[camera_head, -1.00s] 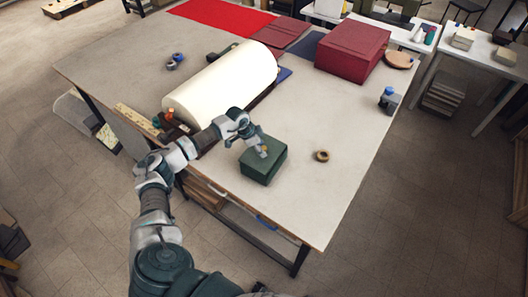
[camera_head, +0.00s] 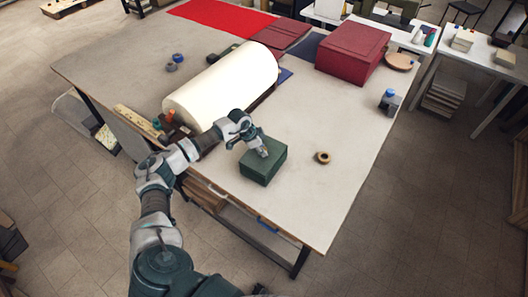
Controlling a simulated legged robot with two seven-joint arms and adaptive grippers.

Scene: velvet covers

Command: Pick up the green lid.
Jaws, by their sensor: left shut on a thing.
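A dark green box with a green lid (camera_head: 270,163) on top sits near the front edge of the table. My left gripper (camera_head: 263,152) reaches in from the left, with its fingertips at the top of the lid. It is shut on the lid, though the grasped part is small and partly hidden by the fingers. I cannot make out a gap between lid and box. My right gripper is not in view.
A large white roll (camera_head: 222,88) lies behind my left forearm. A tape ring (camera_head: 323,158) lies to the right of the green box. A dark red box (camera_head: 352,52) stands at the back right. The table (camera_head: 310,210) is clear to the front right.

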